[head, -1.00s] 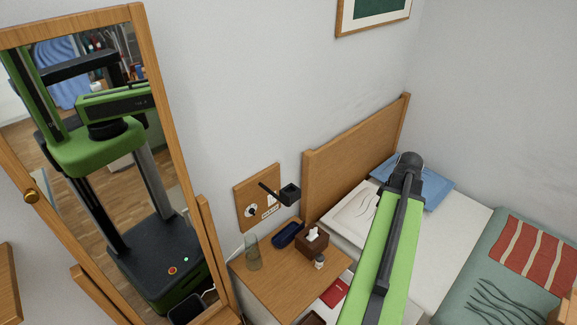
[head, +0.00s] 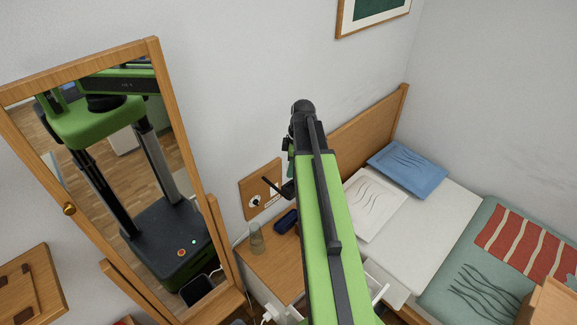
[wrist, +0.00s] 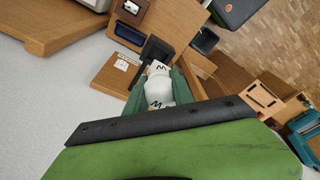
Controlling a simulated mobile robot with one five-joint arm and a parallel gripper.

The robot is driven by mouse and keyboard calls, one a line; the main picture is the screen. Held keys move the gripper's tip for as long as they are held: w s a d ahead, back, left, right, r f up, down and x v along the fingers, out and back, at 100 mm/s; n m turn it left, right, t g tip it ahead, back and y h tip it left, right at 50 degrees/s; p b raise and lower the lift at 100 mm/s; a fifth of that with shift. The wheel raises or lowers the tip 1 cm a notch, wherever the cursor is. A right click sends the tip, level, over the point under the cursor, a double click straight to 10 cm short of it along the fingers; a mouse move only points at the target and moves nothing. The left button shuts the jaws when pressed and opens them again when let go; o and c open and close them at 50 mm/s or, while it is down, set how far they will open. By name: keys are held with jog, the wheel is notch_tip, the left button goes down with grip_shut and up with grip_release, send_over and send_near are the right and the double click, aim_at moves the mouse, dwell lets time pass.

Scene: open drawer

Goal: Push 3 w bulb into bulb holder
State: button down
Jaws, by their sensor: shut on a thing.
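In the wrist view, my gripper (wrist: 159,80) has its green fingers shut on a white bulb (wrist: 159,95) with dark w-like marks. The bulb holder, a black arm with a dark cup (wrist: 156,50), lies just beyond the bulb in the wrist view; I cannot tell whether they touch. In the head view, the holder's thin black arm (head: 270,187) sticks out from a wooden wall board (head: 258,190); its cup end is partly hidden by my arm. My gripper (head: 290,160) shows there only as a green sliver, and the bulb is hidden.
A wooden bedside table (head: 262,262) stands below the board, with a glass (head: 256,238) and a dark blue tray (head: 285,222) on it. A tall mirror (head: 155,170) is at the left. The bed (head: 425,215) is at the right.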

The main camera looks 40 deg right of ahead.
jog(key=shift+f, duration=0.15)
notch_tip(320, 180, down, 6)
jog(key=b, duration=0.6)
jog(key=shift+r, duration=0.2)
dwell(1.6)
jog(key=shift+f+b, duration=0.6)
jog(key=shift+f, duration=0.05)
jog(key=c, duration=1)
grip_release()
